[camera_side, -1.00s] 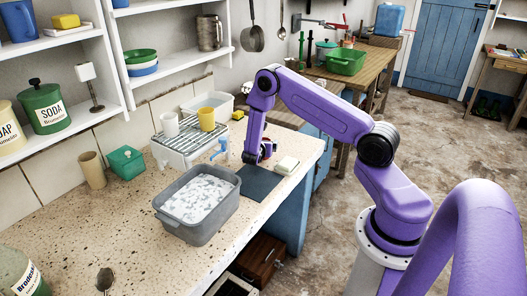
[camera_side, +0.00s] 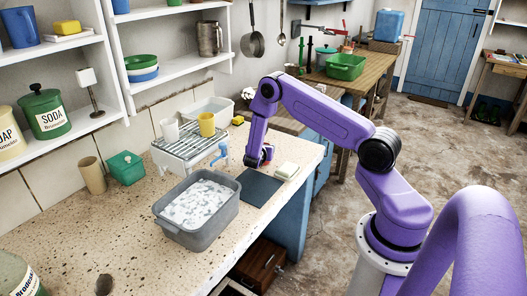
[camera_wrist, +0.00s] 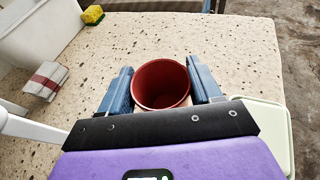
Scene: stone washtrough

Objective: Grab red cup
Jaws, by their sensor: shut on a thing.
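The red cup (camera_wrist: 161,84) shows in the wrist view, upright with its open mouth toward the camera. My gripper (camera_wrist: 161,88) has one blue-grey finger on each side of the cup and is shut on it. In the side view my gripper (camera_side: 262,157) is low over the counter, behind the dark mat. Only a small bit of red shows there, and the arm hides most of the cup. I cannot tell whether the cup's base touches the counter.
A dark mat (camera_side: 260,188) and a grey basin (camera_side: 225,222) of suds lie in front. A wire rack (camera_side: 186,146) with a white cup and a yellow cup (camera_side: 206,124) stands to the left.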

